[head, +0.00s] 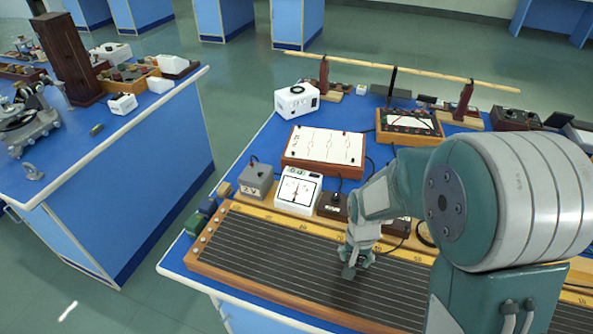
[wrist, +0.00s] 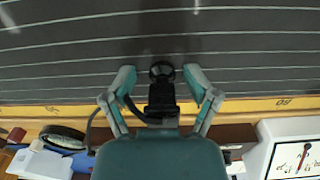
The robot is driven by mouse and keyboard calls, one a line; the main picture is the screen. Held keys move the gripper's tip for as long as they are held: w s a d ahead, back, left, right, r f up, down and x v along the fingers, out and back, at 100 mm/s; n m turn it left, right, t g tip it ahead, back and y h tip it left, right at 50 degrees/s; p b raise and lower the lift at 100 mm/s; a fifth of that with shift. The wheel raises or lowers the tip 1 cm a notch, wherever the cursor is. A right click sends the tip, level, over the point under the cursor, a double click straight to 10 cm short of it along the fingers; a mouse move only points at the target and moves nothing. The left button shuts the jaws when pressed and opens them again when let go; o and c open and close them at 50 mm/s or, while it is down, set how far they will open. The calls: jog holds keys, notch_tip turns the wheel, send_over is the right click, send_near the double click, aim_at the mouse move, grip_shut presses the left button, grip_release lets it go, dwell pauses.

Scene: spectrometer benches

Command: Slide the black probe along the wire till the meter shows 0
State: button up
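The wire board (head: 268,262) is a long wooden frame with a black face and several parallel pale wires. My gripper (head: 355,258) is low over the middle of the board. In the wrist view, the black probe (wrist: 161,90) stands between the two fingers of my gripper (wrist: 160,78). The fingers are apart, with a gap seen on each side of the probe. The probe's tip against the wires is hard to make out. The white meter (head: 298,190) stands behind the board; it also shows in the wrist view (wrist: 296,152). Its needle looks near upright; the exact reading is too small to tell.
A grey box (head: 256,180) stands left of the meter. A white-topped board (head: 325,148) and a white device (head: 296,100) are farther back. A dark cable loops by the probe. Another blue bench (head: 150,150) with instruments stands left, across a floor gap.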

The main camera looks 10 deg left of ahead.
jog(key=shift+r, duration=0.1)
notch_tip(320, 180, up, 12)
jog(key=s+d+r+n+t, duration=0.1)
jog(key=s+d+r+t, duration=0.2)
jog(key=s+r, duration=0.3)
jog(key=s+d+r+n+t, duration=0.1)
jog(key=s+d+r+t, duration=0.1)
jog(key=s+d+r, duration=0.3)
jog(key=s+r, duration=0.1)
jog(key=s, duration=0.3)
jog(key=shift+s+t, duration=0.3)
jog(key=shift+t, duration=0.1)
dwell(5.5)
